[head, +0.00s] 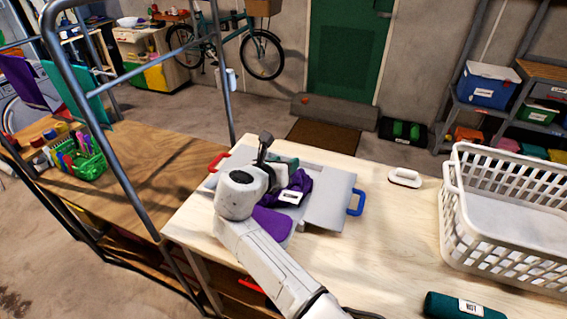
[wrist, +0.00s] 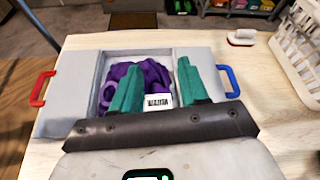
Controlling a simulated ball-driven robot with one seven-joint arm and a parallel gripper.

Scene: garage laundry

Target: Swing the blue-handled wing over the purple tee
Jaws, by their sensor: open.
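The grey folding board (wrist: 78,72) lies on the pale wooden table. Its wing with the blue handle (head: 356,202) is on the right, spread out flat; the handle also shows in the wrist view (wrist: 229,82). The wing with the red handle (head: 218,161) is on the left. The purple tee (head: 297,188) lies crumpled on the middle panel, with a white label (wrist: 158,101) showing. My gripper (wrist: 160,72) is open and empty, its green fingers above the tee. It is left of the blue handle, apart from it. My arm hides part of the board.
A white laundry basket (head: 452,205) stands at the table's right. A white-handled brush (head: 405,177) lies behind the board's right side. A dark green roll (head: 462,306) is at the front right. Bare tabletop lies between board and basket. A metal rack post stands to the left.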

